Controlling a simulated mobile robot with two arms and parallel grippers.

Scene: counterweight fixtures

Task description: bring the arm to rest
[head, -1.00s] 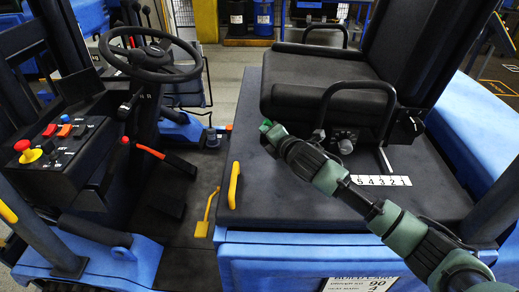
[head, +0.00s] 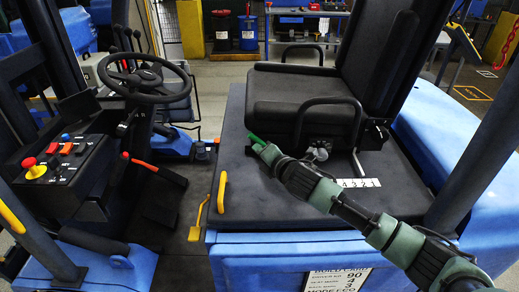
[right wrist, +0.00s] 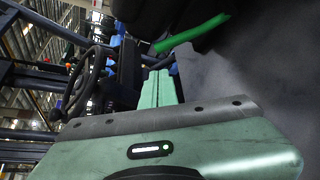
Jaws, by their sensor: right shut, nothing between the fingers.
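My right arm (head: 385,232) comes in from the lower right in the head view and reaches over the dark deck of a blue forklift. Its gripper (head: 257,143) is at the left front of the seat (head: 305,98), just above the deck. The green fingers are shut with nothing between them. My left gripper is not in view.
A steering wheel (head: 146,80) and a control panel with a red knob (head: 29,163) stand at the left. A yellow handle (head: 222,191) is on the deck's left edge. A black armrest (head: 328,103) and a numbered plate (head: 358,183) are close to my arm. The floor well is left of the deck.

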